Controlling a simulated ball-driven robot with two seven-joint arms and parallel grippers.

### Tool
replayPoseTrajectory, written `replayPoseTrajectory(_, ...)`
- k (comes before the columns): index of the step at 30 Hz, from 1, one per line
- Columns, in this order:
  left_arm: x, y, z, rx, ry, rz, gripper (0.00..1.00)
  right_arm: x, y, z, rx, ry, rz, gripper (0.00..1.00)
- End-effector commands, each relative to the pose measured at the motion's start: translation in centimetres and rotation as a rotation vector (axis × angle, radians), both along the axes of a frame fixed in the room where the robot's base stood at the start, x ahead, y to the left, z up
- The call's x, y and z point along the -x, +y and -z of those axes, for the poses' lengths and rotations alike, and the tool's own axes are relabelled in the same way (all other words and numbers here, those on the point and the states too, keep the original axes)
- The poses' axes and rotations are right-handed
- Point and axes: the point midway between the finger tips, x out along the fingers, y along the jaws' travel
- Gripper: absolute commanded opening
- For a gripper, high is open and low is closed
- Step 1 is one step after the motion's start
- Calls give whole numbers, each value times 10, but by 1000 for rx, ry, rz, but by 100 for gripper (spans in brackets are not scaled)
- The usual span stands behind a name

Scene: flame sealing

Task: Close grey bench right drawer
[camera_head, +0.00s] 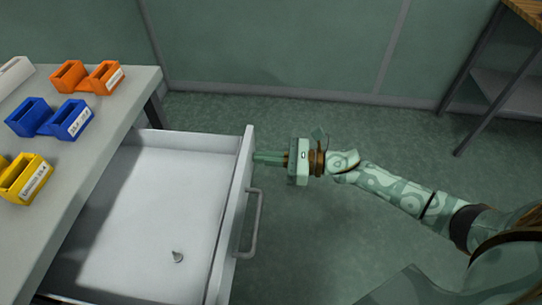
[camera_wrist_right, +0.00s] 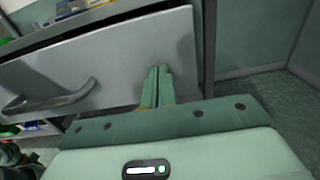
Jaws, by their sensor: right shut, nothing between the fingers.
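The drawer (camera_head: 160,190) of the grey bench (camera_head: 88,160) stands pulled out, with its white inside open to view. Its front panel (camera_head: 233,215) carries a bar handle (camera_head: 256,222) on the outer face. My right gripper (camera_head: 258,157) is shut and empty, with its fingertips at the outer face of the front panel, beyond the handle. In the right wrist view the shut fingers (camera_wrist_right: 156,84) point at the panel (camera_wrist_right: 140,60), to the right of the handle (camera_wrist_right: 48,103). Whether they touch it I cannot tell. My left gripper is not in view.
Orange bins (camera_head: 87,77), blue bins (camera_head: 50,118) and a yellow bin (camera_head: 24,180) stand on the bench top. A wooden-topped table (camera_head: 527,12) stands at the far right. The floor (camera_head: 330,220) in front of the drawer is clear.

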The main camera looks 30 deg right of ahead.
Motion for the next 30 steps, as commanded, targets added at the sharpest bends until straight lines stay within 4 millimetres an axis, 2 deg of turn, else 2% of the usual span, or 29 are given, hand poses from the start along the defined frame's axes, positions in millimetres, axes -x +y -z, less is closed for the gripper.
replayPoseTrajectory(8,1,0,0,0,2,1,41,-1,1,0,-1,-1,0,0)
replayPoseTrajectory(14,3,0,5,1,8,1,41,-10,16,1,-2,-3,-1,0)
replayPoseTrajectory(20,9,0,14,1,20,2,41,-34,50,2,-4,-3,-3,0)
replayPoseTrajectory(30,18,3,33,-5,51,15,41,-86,128,3,-4,-1,-3,0)
